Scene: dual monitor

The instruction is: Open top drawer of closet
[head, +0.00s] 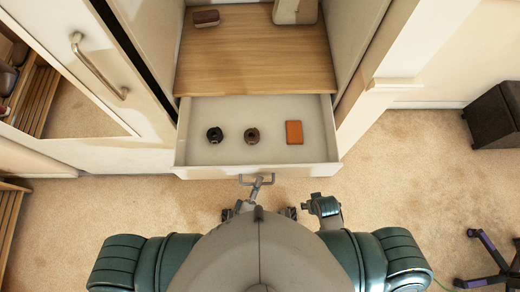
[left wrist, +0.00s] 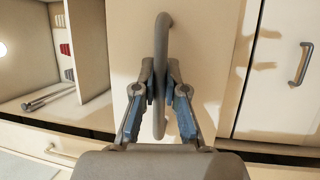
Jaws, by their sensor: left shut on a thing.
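The top drawer (head: 220,163) of the closet stands pulled out, with its pale interior showing in the head view. Its grey metal bar handle (head: 264,183) is on the front face. In the left wrist view the handle (left wrist: 163,35) runs up between the fingers of my left gripper (left wrist: 160,88), which is shut on it. In the head view this gripper is small and mostly hidden by my own body. A part of my right arm (head: 323,206) shows right of the handle, but its fingers are not clear.
The drawer holds two small dark round objects (head: 214,135) (head: 252,135) and an orange-brown block (head: 294,132). A wooden shelf (head: 255,60) lies above it. A closet door with a long handle (head: 98,67) is at left. Carpet (head: 400,180) is clear at right.

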